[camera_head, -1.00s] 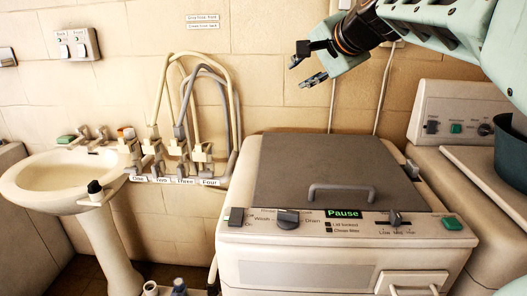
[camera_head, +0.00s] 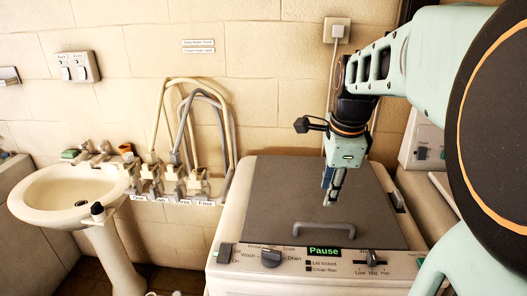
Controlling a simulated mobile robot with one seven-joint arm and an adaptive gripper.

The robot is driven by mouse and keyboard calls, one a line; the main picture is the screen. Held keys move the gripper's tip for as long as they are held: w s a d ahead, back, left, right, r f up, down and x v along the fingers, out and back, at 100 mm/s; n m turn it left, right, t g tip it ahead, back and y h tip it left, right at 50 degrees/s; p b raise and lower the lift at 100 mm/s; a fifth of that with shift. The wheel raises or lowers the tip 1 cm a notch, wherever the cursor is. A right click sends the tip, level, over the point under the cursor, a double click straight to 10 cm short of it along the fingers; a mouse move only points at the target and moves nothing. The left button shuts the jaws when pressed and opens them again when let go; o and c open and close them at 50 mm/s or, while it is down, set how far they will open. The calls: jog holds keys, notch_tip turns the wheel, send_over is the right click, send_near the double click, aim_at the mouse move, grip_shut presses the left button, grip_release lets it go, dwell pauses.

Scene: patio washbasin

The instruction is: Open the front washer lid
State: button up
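The front washer (camera_head: 240,235) has a flat dark grey lid (camera_head: 275,195), which is shut. A grey bar handle (camera_head: 325,227) stands near the lid's front edge. The washer's panel has a green display reading "Pause" (camera_head: 324,251), with "Lid locked" and "Clean filter" marks below it. My gripper (camera_head: 331,196) points down over the lid, just behind the handle and apart from it in the picture. Its fingers overlap from this angle, so I cannot tell whether they are open or shut. Nothing shows between them.
A second washer (camera_head: 424,140) stands behind at the right, partly hidden by my arm. A white sink (camera_head: 40,200) is at the left. Several hoses and taps (camera_head: 185,185) stand on the wall between sink and washer. The lid top is clear.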

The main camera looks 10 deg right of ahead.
aim_at(324, 224)
jog(key=b+x, duration=0.2)
jog(key=x, duration=0.1)
jog(key=s+b+x, duration=0.1)
jog(key=b+x, duration=0.2)
jog(key=x, duration=0.1)
jog(key=b+x, duration=0.3)
jog(key=x, duration=0.1)
jog(key=shift+s+d+f, duration=0.15)
jog(key=shift+s+d, duration=0.1)
jog(key=shift+s, duration=0.05)
jog(key=shift+c, duration=0.3)
grip_shut()
